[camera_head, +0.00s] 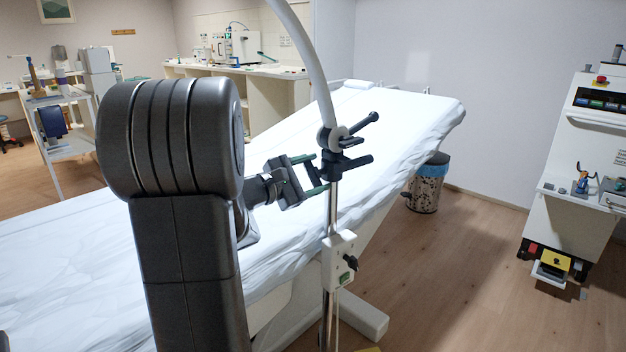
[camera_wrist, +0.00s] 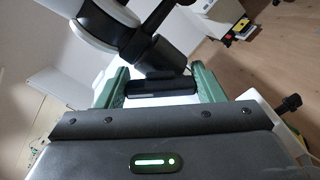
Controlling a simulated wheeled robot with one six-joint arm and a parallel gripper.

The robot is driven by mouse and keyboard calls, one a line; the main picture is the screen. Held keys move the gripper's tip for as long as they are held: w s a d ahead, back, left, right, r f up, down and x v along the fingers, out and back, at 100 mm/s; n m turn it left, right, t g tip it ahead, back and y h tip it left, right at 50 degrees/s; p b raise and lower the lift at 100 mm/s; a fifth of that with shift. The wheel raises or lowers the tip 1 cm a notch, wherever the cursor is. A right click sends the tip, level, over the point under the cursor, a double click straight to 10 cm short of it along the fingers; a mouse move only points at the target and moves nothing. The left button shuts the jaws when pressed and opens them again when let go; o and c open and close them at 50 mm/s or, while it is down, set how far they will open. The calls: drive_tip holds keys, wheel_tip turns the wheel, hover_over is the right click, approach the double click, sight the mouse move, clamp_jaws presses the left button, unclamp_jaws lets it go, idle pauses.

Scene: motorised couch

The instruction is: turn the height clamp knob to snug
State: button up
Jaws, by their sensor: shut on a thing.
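A black clamp (camera_head: 338,148) sits at the top of an upright metal pole, where a pale curved tube meets it. A black knob with a bar shape (camera_wrist: 160,87) lies between the two green fingers in the wrist view; I take it for the height clamp knob. My gripper (camera_head: 320,173) reaches the clamp from the left, with its fingers shut on this knob. The wrist view shows the dark clamp body just beyond the fingers. The knob's tightness cannot be told.
A black lever (camera_head: 364,124) sticks out at the clamp's upper right. A white bracket (camera_head: 338,258) with a small black knob (camera_head: 350,263) is lower on the pole. The white-sheeted couch (camera_head: 400,125) lies behind. A bin (camera_head: 426,190) and a white cart (camera_head: 570,190) stand right, with open floor between.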

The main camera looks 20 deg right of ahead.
idle(0.3)
drive_tip(key=o, duration=1)
drive_tip(key=shift+a, duration=0.1)
drive_tip(key=p+v, duration=0.1)
drive_tip(key=v, duration=1.2)
drive_tip(key=shift+a, duration=0.35)
drive_tip(key=shift+d, duration=0.15)
drive_tip(key=b+x, duration=0.1)
drive_tip(key=x, duration=1.2)
drive_tip(key=shift+d, duration=0.3)
